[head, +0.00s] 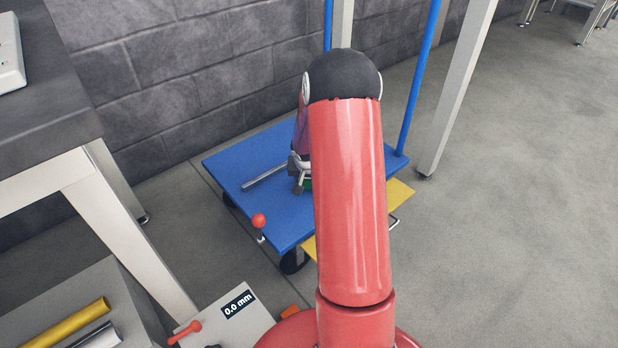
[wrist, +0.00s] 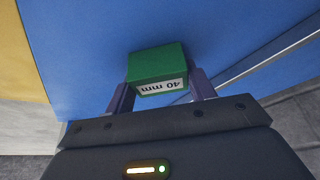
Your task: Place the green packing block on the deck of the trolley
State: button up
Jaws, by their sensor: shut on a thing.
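The green packing block (wrist: 157,70), with a white "40 mm" label, sits between the fingers of my gripper (wrist: 160,92), which is shut on it. In the head view only a sliver of green (head: 307,184) shows, mostly hidden by my arm. My gripper (head: 301,183) is over the blue deck of the trolley (head: 240,162), around its middle. The blue deck (wrist: 90,45) fills most of the wrist view behind the block. I cannot tell whether the block touches the deck.
A metal rod (head: 265,178) lies on the deck left of my gripper. A red-knobbed lever (head: 259,222) stands at the deck's near edge. Blue uprights (head: 419,75) rise at the deck's far side, near a grey wall (head: 180,80). Open floor (head: 520,200) lies to the right.

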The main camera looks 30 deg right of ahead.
jog(key=o, duration=1.5)
jog(key=shift+o, duration=0.2)
jog(key=shift+r+p, duration=0.35)
jog(key=shift+r, duration=0.05)
jog(key=s+a+r+n+p, duration=0.1)
jog(key=s+a+r, duration=0.3)
jog(key=r, duration=0.4)
jog(key=s+a+r+n+p, duration=0.1)
jog(key=s+a+r, duration=0.3)
jog(key=r, duration=0.4)
jog(key=s+a+r+n+p, duration=0.1)
jog(key=s+a+r, duration=0.35)
jog(key=r, duration=0.45)
jog(key=s+a+r+n+t+y, duration=0.1)
jog(key=s+a+r+n, duration=0.1)
jog(key=s+a, duration=0.3)
jog(key=s+a+r+n+t+y, duration=0.1)
jog(key=s+a+r+n, duration=0.1)
jog(key=s+a, duration=0.4)
jog(key=s+r, duration=0.1)
jog(key=s, duration=0.3)
jog(key=shift+s+r+y, duration=0.15)
jog(key=shift+r+y, duration=0.05)
jog(key=shift+y, duration=0.1)
